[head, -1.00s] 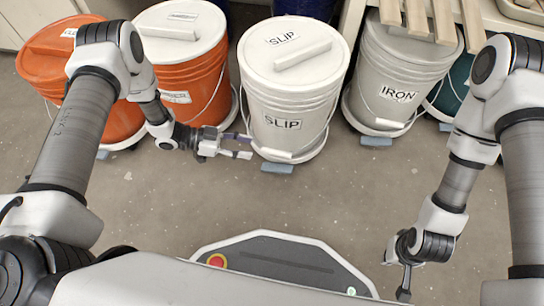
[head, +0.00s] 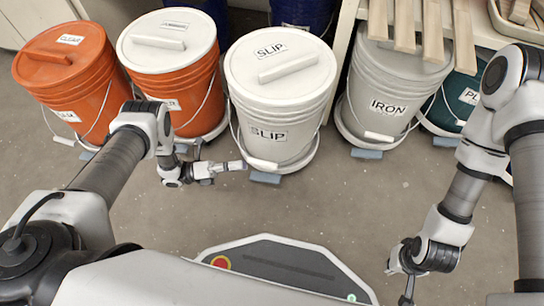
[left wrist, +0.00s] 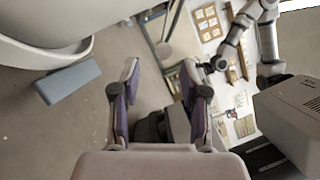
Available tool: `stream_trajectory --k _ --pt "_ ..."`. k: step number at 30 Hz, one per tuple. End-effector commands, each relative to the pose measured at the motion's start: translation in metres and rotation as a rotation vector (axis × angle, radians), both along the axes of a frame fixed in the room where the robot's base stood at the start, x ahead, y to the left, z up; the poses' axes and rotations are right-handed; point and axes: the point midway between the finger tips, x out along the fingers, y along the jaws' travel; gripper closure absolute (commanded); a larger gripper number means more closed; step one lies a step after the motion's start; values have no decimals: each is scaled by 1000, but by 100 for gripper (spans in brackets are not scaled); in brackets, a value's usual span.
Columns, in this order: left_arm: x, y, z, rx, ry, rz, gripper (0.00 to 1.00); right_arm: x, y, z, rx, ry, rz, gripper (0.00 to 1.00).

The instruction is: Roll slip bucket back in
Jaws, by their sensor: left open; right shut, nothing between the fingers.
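The slip bucket (head: 285,100) is white with a lidded top and SLIP labels. It stands upright on a round white dolly (head: 296,165), slightly nearer to me than the buckets on either side. A blue-grey block (head: 265,178) shows at the dolly's front edge, and also in the left wrist view (left wrist: 67,80). My left gripper (head: 238,166) is open and empty, low by the dolly's front left; contact cannot be told. Its spread purple-padded fingers show in the left wrist view (left wrist: 160,100). My right gripper (head: 406,298) is shut and empty over the floor, partly cut off below.
Two orange buckets (head: 195,90) (head: 85,85) stand left. The grey IRON bucket (head: 385,95) stands close on the right, with a teal bucket (head: 450,100) beyond. Wooden boards (head: 432,35) overhang the shelf above IRON. The floor (head: 330,205) in front is clear.

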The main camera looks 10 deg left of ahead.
Motion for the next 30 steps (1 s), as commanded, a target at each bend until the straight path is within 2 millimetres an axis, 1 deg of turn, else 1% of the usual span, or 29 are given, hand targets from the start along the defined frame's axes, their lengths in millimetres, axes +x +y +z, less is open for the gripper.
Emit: stream_trajectory --k 2,5,8,15,18,21,26,29,30 --pt "-4 3 -1 5 -88 16 56 0 0 1 0 1 1 100" --pt "-4 -1 0 7 -126 22 56 0 0 -1 0 1 1 100" --pt "1 -14 2 5 -126 22 56 0 0 -5 0 1 1 100" --pt "13 -57 10 6 -123 21 56 0 0 -19 0 -1 -2 100" --pt "17 -66 13 8 -122 21 56 1 0 -21 -1 -2 -3 100" --pt "17 -70 15 8 -121 23 56 1 0 -21 -1 -2 -4 100" --pt "18 -70 16 8 -121 23 56 1 0 -20 -1 -3 -4 100" --pt "18 -70 16 8 -121 23 88 1 0 -20 -1 -3 -4 100" --pt "18 -70 16 8 -121 23 100 1 0 -20 -1 -3 -4 100"
